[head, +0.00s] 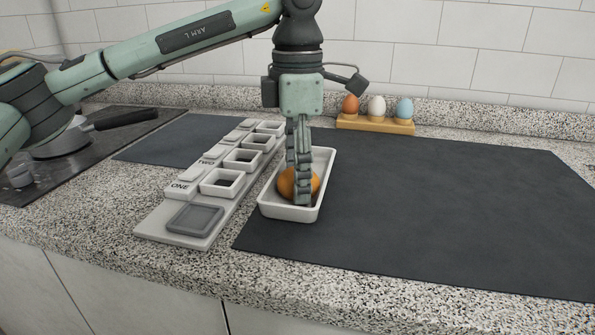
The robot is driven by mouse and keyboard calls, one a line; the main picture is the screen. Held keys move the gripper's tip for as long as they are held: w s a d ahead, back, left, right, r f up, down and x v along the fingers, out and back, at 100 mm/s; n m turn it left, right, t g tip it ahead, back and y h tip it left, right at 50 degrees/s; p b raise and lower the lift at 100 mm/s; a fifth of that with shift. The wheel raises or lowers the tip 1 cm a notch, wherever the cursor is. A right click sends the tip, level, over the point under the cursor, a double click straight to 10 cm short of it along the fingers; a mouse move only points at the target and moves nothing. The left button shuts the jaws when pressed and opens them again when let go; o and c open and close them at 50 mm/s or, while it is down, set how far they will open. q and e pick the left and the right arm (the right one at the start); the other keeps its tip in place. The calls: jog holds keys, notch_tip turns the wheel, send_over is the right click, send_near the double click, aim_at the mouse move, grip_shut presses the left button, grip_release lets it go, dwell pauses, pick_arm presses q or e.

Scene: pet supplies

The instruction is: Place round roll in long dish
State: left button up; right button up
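The round roll (286,184) is orange-brown and sits low inside the long white dish (290,213), toward its near half. My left gripper (302,190) points straight down into the dish. Its fingers are seen nearly edge-on, one in front of the other. The near finger covers the middle of the roll, which shows on both sides of it. I cannot tell whether the fingers grip the roll or stand apart around it. The roll's contact with the dish floor is hidden. My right gripper is not in view.
A light tray with small square cups (221,182) and labels stands close left of the dish. A wooden holder (375,125) with three eggs is behind. A dark mat (440,200) lies clear to the right. A pan (62,142) sits at far left.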

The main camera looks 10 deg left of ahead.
pick_arm(q)
jog(key=shift+o, duration=1.1)
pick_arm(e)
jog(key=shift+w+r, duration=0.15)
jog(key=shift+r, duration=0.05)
pick_arm(q)
jog(key=shift+r, duration=0.1)
jog(key=shift+r, duration=0.25)
notch_tip(320, 180, up, 3)
jog(key=shift+f, duration=0.1)
notch_tip(320, 180, up, 6)
jog(key=shift+f, duration=0.2)
notch_tip(320, 180, up, 3)
jog(key=shift+r, duration=0.1)
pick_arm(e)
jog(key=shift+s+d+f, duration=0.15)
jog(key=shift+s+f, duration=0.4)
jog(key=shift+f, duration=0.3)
